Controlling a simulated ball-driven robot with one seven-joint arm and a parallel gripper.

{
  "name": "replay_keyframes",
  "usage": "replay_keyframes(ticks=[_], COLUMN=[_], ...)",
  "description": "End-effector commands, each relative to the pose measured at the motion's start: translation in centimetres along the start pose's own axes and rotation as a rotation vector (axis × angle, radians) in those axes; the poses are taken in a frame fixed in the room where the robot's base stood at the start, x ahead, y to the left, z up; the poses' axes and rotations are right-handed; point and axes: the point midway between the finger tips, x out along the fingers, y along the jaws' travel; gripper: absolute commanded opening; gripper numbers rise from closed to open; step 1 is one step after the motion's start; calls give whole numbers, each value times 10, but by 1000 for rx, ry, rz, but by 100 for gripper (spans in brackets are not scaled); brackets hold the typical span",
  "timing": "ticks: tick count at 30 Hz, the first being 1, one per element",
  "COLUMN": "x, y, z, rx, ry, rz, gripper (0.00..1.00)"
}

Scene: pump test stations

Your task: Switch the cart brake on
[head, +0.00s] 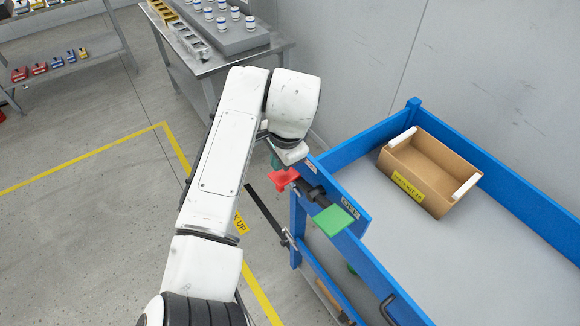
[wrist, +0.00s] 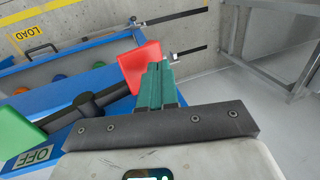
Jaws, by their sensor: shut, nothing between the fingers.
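The brake control sits on the end of the blue cart (head: 385,270). It is a dark bar with a red paddle (head: 283,178) at one end and a green paddle (head: 334,220) at the other. In the wrist view a label reading OFF (wrist: 38,157) is on the blue panel near the green paddle (wrist: 18,137). My gripper (wrist: 157,80) is shut and empty, its teal fingers right beside the red paddle (wrist: 138,66). I cannot tell whether they touch. In the head view my wrist hides most of the gripper.
A cardboard box (head: 429,169) with a yellow label stands on the cart's grey top. A metal table (head: 200,66) with white-and-blue jars is at the back. A shelf (head: 80,62) with small coloured parts is at far left. Yellow-lined floor (head: 90,220) is open at left.

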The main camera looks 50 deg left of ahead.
Motion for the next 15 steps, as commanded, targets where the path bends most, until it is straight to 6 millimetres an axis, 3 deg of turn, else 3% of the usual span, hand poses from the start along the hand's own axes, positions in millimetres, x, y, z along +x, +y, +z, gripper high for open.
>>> replay_keyframes(ticks=[15], x=[21], y=[0], z=[0], rx=[0], ry=[0], rz=[2], gripper=[0])
